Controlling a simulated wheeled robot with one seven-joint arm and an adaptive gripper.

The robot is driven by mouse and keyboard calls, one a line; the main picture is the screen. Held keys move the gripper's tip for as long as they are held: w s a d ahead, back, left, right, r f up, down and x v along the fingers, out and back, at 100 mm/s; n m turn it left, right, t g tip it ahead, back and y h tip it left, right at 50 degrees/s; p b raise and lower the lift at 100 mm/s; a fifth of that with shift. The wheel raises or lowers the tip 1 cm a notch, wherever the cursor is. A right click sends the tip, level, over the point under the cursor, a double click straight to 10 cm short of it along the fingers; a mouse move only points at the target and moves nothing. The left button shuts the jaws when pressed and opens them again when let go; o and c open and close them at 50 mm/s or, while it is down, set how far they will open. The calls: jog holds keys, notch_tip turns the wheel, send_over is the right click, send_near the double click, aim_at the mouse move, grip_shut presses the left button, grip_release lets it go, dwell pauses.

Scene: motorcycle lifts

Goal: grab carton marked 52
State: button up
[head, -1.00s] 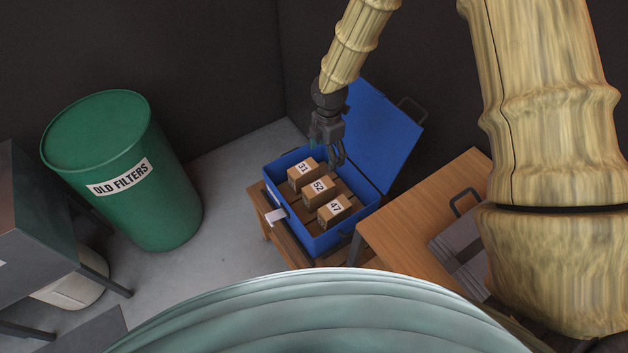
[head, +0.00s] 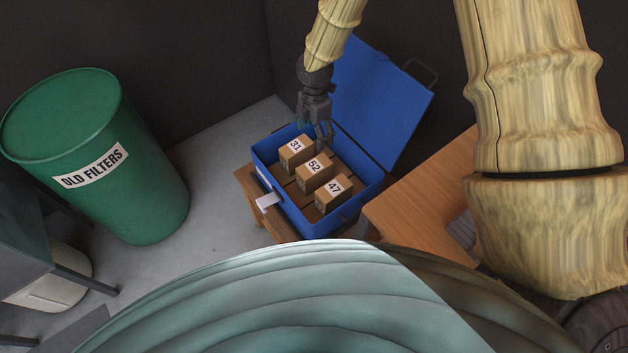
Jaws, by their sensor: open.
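The carton marked 52 (head: 313,174) is a small brown box with a white label on top. It sits in an open blue case (head: 345,217), between the carton marked 31 (head: 296,152) and the carton marked 47 (head: 333,194). My gripper (head: 324,140) is open and points down at the back of the case, behind cartons 31 and 52. It holds nothing. I cannot tell whether its fingertips are above or below the carton tops.
The blue lid (head: 375,95) stands raised behind the case. The case rests on a wooden stand (head: 250,190). A wooden table (head: 425,195) is close on the right. A green drum marked OLD FILTERS (head: 95,160) stands at left, with bare floor (head: 215,160) between.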

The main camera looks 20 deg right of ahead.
jog(key=b, duration=1)
send_over(314, 174)
jog(key=w+d, duration=0.1)
jog(key=w, duration=0.2)
notch_tip(314, 174, down, 11)
jog(key=shift+w+d+f, duration=0.1)
jog(key=shift+d+f, duration=0.05)
jog(key=shift+f+p, duration=0.85)
jog(key=shift+f, duration=4.5)
jog(key=c, duration=1.2)
jog(key=shift+r, duration=0.1)
